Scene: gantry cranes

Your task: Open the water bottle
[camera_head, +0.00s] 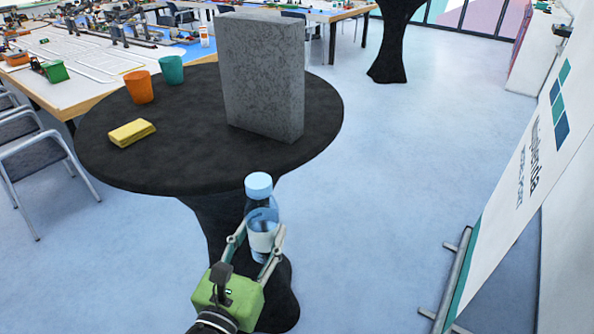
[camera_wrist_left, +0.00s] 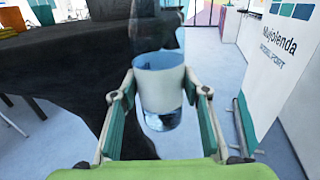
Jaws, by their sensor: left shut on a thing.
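A clear water bottle with a light blue cap (camera_head: 258,185) and a pale label is held upright in front of the round black table. My left gripper (camera_head: 258,248) is shut on the lower part of the bottle, one finger on each side. In the left wrist view, the bottle (camera_wrist_left: 160,85) stands between the two fingers (camera_wrist_left: 161,97), and its top runs out of the picture. The cap is on the bottle. My right gripper is in neither view.
The black table (camera_head: 180,165) holds a grey speckled block (camera_head: 262,75), a yellow sponge-like block (camera_head: 131,132), an orange cup (camera_head: 138,86) and a teal cup (camera_head: 171,69). A banner (camera_head: 530,165) stands at the right. The floor between table and banner is clear.

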